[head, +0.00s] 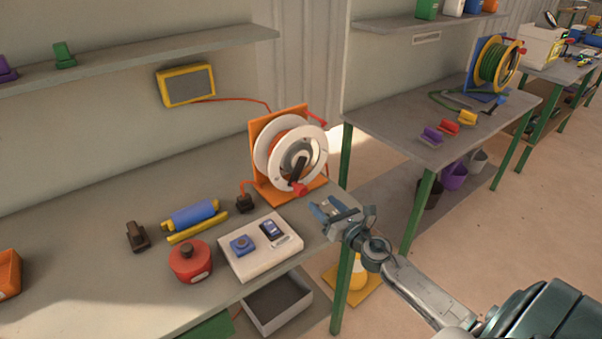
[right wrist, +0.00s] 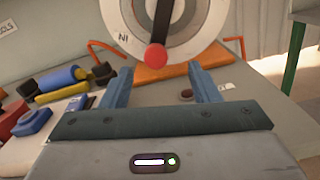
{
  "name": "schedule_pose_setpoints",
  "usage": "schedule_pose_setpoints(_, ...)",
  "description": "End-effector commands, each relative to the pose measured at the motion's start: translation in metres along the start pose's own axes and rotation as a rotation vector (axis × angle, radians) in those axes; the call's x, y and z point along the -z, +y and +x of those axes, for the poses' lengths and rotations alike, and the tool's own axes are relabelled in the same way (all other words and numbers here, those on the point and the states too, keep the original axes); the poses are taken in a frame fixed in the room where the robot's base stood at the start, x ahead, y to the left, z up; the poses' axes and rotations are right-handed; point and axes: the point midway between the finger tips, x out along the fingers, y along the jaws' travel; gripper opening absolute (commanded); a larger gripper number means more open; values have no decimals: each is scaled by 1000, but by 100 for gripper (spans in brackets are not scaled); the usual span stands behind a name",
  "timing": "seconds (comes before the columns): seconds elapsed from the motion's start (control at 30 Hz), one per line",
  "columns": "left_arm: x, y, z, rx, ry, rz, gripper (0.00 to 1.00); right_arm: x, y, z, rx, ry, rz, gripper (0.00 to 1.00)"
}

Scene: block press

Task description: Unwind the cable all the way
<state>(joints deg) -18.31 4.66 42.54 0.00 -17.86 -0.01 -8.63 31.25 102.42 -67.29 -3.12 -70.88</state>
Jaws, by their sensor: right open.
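A cable reel (head: 290,160) with white flanges stands on an orange stand at the right end of the near table. Its crank ends in a red knob (head: 299,188), low on the front face. Orange cable shows between the flanges, and a short length leads to a dark plug (head: 244,203) on the table. My right gripper (head: 322,208) is open and empty, just in front of the reel. In the right wrist view the red knob (right wrist: 155,57) appears above and between the open fingers (right wrist: 160,85), apart from them. My left gripper is not in view.
A white box (head: 262,262) with a blue button and a switch lies in front of the reel. A red round can (head: 191,263), a blue roller (head: 191,215) and a brown block (head: 136,236) stand to its left. Another table (head: 400,130) with a green reel is at right.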

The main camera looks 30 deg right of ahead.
Motion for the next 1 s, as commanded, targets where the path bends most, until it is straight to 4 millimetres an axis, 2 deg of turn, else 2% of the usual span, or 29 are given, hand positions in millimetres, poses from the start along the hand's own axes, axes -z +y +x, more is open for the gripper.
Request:
schedule_pose_setpoints(0.03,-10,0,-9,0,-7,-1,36,-1,4,-1,-3,16,-63,56)
schedule_pose_setpoints(0.1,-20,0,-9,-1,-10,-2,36,6,6,-3,-10,33,-135,56)
schedule_pose_setpoints(0.33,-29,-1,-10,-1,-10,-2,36,13,7,5,-16,45,-197,56)
schedule_pose_setpoints(0.8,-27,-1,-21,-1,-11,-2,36,16,8,83,-16,43,-192,56)
schedule_pose_setpoints(1.0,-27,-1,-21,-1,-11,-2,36,18,8,101,-16,44,-193,56)
